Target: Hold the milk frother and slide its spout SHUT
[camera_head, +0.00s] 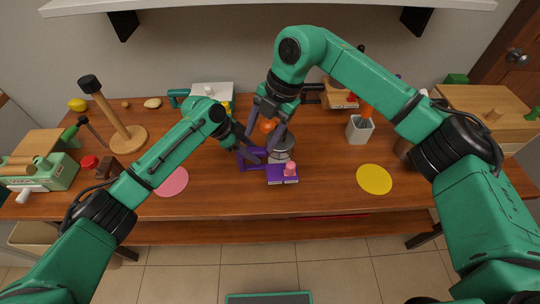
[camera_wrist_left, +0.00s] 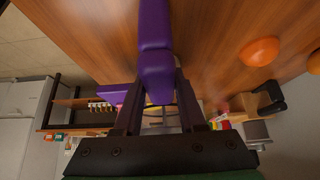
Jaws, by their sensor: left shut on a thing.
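The milk frother (camera_head: 283,175) stands near the middle of the table. It has a purple body with a pink knob (camera_head: 290,169) on its front and a grey round part behind, partly hidden by my arms. My left gripper (camera_head: 260,154) is shut on its purple handle; in the left wrist view the purple handle (camera_wrist_left: 155,50) lies between the two fingers. My right gripper (camera_head: 268,130) points down just above and behind the frother, its fingers spread apart with nothing visibly gripped. The spout's position is hard to make out.
Orange round things (camera_wrist_left: 259,51) lie close by on the table. A pink disc (camera_head: 173,182) is to the left and a yellow disc (camera_head: 374,179) to the right. A white cup (camera_head: 359,129) and a wooden stand (camera_head: 128,139) flank the arms. The table's front strip is clear.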

